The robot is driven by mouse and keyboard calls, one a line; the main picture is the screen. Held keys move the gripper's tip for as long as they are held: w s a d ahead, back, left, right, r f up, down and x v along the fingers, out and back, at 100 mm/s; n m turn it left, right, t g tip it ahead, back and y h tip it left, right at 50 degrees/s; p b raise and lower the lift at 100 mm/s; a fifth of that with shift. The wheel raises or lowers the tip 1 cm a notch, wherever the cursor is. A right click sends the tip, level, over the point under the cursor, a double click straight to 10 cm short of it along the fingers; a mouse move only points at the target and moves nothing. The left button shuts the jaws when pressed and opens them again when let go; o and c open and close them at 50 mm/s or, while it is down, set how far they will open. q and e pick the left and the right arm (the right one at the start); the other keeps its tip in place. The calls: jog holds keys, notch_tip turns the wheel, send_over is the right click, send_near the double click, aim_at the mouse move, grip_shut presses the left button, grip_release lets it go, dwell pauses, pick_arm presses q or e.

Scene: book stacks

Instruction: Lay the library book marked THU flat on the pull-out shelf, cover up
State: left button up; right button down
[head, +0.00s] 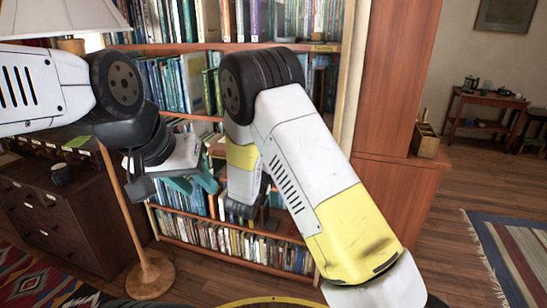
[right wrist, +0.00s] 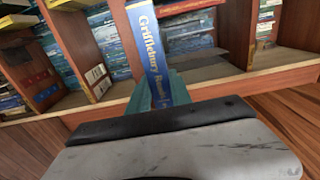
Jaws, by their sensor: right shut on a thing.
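A blue book (right wrist: 151,47) with yellow spine lettering shows in the right wrist view, its spine running up from my gripper. My right gripper (right wrist: 166,88) is shut on this book, with its teal fingers at the spine's lower part. I cannot read a THU mark on it, and I cannot tell whether it is clear of the shelf. In the head view the right gripper is mostly hidden by my own arm. My left gripper (head: 199,184) is empty, its teal fingers apart, in front of the bookcase. I cannot make out the pull-out shelf for certain.
The wooden bookcase (head: 215,46) holds rows of books. A dark grey flat surface (right wrist: 205,72) lies right of the blue book. A floor lamp's pole (head: 122,200) and a dark cabinet (head: 60,225) stand left. Open floor (head: 440,215) lies to the right.

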jog(key=shift+f, duration=0.1)
dwell(0.3)
jog(key=c, duration=1.1)
grip_release()
jog(key=shift+f, duration=0.1)
jog(key=shift+s, duration=0.1)
